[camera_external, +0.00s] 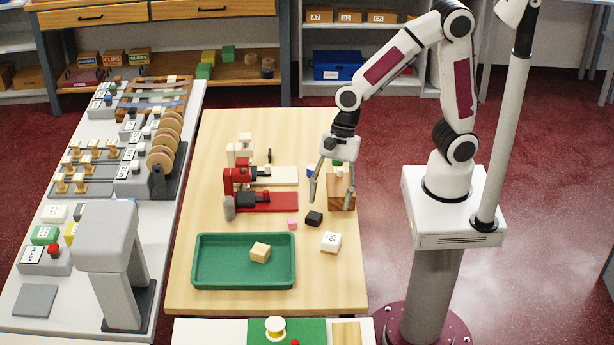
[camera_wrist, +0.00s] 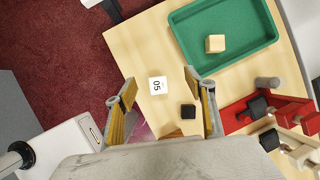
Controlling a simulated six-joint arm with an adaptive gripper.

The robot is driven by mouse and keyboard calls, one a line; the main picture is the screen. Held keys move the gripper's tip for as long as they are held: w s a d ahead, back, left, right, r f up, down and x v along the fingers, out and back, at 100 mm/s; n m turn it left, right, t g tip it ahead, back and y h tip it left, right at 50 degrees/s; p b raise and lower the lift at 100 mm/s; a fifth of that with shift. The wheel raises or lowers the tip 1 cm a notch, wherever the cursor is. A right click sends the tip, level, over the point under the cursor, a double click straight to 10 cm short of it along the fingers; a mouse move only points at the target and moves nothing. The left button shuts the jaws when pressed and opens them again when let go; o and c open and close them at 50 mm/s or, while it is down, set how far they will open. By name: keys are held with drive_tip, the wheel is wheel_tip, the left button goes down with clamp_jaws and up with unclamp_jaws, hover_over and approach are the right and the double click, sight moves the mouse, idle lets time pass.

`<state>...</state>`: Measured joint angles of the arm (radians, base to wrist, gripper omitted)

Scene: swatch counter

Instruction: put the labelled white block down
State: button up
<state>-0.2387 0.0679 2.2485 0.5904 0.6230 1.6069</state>
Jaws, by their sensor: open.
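The labelled white block (camera_external: 331,242) sits on the wooden table, right of the green tray. Its dark marking reads about "05" in the wrist view (camera_wrist: 158,86), though it is small. My gripper (camera_external: 332,192) is open and empty, fingers pointing down, above the table and farther back than the block. In the wrist view the block appears between the spread fingertips but lies beyond them on the tabletop, apart from both. Nothing hides it there.
A green tray (camera_external: 244,284) holds a light wooden block (camera_external: 260,253). A black block (camera_external: 314,219) and a small pink block (camera_external: 292,224) lie near the white block. Red (camera_external: 264,207) and cream clamp-like fixtures stand behind. A wooden block (camera_external: 341,196) is by my gripper.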

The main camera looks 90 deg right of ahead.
drive_tip(key=s+d+r, duration=0.1)
drive_tip(key=d, duration=0.2)
drive_tip(key=m, duration=0.1)
hover_over(331, 239)
drive_tip(key=d, duration=0.3)
wheel_tip(331, 239, down, 11)
drive_tip(key=shift+s+a+g, duration=0.1)
drive_tip(key=shift+s+g, duration=0.25)
drive_tip(key=shift+g, duration=0.05)
drive_tip(key=shift+x, duration=1.25)
drive_tip(key=shift+a+f, duration=0.1)
drive_tip(key=shift+x, duration=2.5)
drive_tip(key=shift+a, duration=0.1)
